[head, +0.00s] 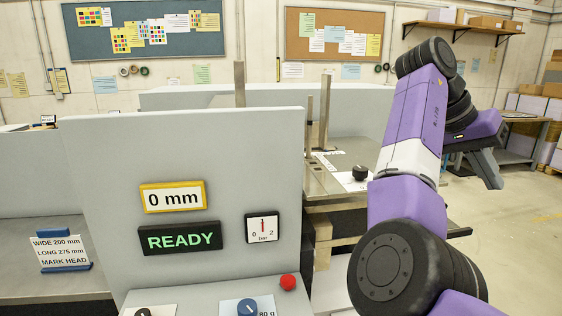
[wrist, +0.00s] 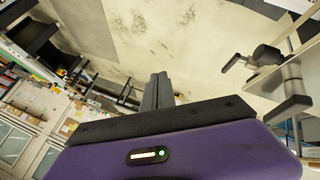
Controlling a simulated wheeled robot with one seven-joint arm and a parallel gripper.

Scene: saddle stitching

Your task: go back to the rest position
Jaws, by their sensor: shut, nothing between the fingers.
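My purple arm is raised and bent on the right side of the head view. My gripper (head: 488,170) hangs at its far end, pointing down and to the right, over the open floor side. In the wrist view, its dark fingers (wrist: 158,92) stand together above the purple hand. The gripper is shut and nothing shows between the fingers. It touches nothing that I can see.
A grey machine panel (head: 180,140) stands in front, with a "0 mm" display (head: 173,197), a READY sign (head: 180,238) and a red knob (head: 288,282). A metal table (head: 345,160) stands behind my arm. Open floor (head: 520,215) lies at the right.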

